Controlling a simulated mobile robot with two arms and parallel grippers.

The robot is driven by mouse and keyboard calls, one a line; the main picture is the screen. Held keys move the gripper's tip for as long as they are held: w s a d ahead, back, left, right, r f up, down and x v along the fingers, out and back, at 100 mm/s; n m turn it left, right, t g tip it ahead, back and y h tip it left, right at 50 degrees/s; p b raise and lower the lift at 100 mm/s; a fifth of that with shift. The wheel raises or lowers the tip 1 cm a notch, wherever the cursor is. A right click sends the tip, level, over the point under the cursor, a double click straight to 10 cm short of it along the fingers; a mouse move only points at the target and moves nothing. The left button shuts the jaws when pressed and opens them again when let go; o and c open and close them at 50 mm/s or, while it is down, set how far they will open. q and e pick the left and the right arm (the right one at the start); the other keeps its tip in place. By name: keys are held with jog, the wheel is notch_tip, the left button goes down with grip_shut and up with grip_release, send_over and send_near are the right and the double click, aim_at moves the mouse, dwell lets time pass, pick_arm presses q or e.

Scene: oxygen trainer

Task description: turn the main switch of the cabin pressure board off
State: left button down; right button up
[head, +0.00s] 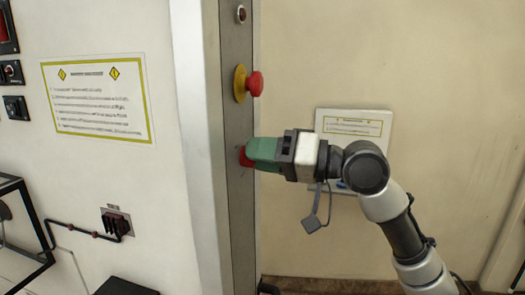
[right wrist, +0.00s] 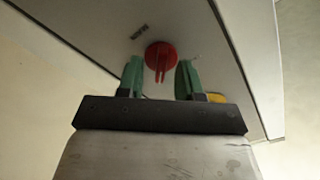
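The red rotary switch (head: 244,157) is on the grey metal strip at the edge of the panel, largely hidden behind my right gripper in the head view. The right wrist view shows its round red face and raised handle (right wrist: 161,60), which looks roughly upright in that picture. My right gripper (head: 251,153) points left at the switch. Its two green fingers stand apart, one on each side of the handle in the right wrist view (right wrist: 160,72). I cannot tell whether they touch it. My left gripper is not in view.
A red mushroom button (head: 255,84) on a yellow base sits just above the switch. A yellow-bordered notice (head: 98,99) is on the white panel to the left. Another sign (head: 353,125) hangs on the beige wall behind my right arm. A dark socket (head: 117,223) is at lower left.

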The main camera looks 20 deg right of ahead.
grip_shut()
jog(key=shift+n, duration=0.4)
jog(key=shift+s+a+n+b, duration=0.1)
jog(key=shift+n+b, duration=0.85)
jog(key=shift+n, duration=1.9)
jog(key=shift+s+a+n+b, duration=0.15)
jog(key=shift+n+b, duration=0.75)
jog(key=shift+n, duration=1.9)
jog(key=shift+s+d+n+b, duration=0.1)
jog(key=shift+n+b, duration=0.85)
jog(key=shift+n, duration=1.9)
